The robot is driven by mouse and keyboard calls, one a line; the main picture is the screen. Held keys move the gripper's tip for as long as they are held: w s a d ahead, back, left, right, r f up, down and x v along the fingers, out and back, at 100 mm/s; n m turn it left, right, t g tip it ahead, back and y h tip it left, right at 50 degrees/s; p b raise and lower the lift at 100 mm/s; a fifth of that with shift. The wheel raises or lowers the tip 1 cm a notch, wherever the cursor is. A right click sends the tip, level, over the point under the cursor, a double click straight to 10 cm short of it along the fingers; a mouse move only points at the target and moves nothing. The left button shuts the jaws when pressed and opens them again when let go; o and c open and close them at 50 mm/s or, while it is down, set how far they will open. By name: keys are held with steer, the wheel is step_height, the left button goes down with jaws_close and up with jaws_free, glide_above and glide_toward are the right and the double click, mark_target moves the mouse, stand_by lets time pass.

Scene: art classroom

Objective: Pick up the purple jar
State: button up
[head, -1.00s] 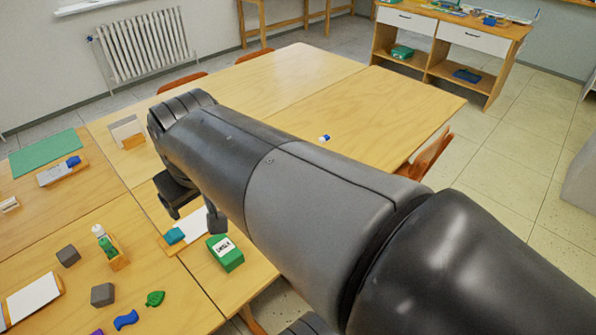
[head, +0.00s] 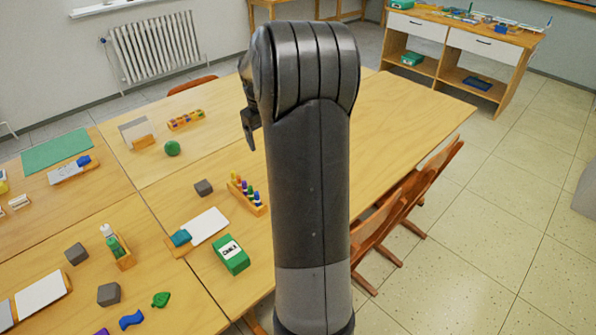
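I cannot single out the purple jar for certain. A wooden holder (head: 186,120) on the far left table holds several small items, some purple and some yellow, too small to tell as jars. A purple piece (head: 101,331) is cut off at the bottom edge, and its shape is unclear. My gripper (head: 249,128) shows only partly, behind my raised arm, above the table and to the right of the holder. Its fingers are mostly hidden, and I see nothing held in it.
A green ball (head: 172,148), a rack of coloured pegs (head: 248,193), a grey block (head: 204,187) and a green box (head: 231,254) stand on the tables. My arm hides part of the right table (head: 400,115). Chairs (head: 410,205) line its right side.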

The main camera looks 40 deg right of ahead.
steer(key=shift+m+g+y, duration=0.4)
steer(key=shift+y, duration=0.3)
steer(key=d+f, duration=0.5)
steer(key=f, duration=0.1)
steer(key=s+d+f, duration=0.1)
steer(key=d+f, duration=0.4)
steer(key=f, duration=0.1)
steer(key=d+f, duration=0.6)
steer(key=shift+s+f, duration=0.25)
steer(key=shift+f, duration=0.05)
steer(key=f, duration=0.5)
steer(key=shift+w+a+f, duration=0.1)
steer(key=shift+a+f, duration=0.2)
steer(key=shift+a, duration=0.1)
steer(key=shift+c, duration=0.3)
steer(key=c, duration=1)
steer(key=shift+r, duration=0.1)
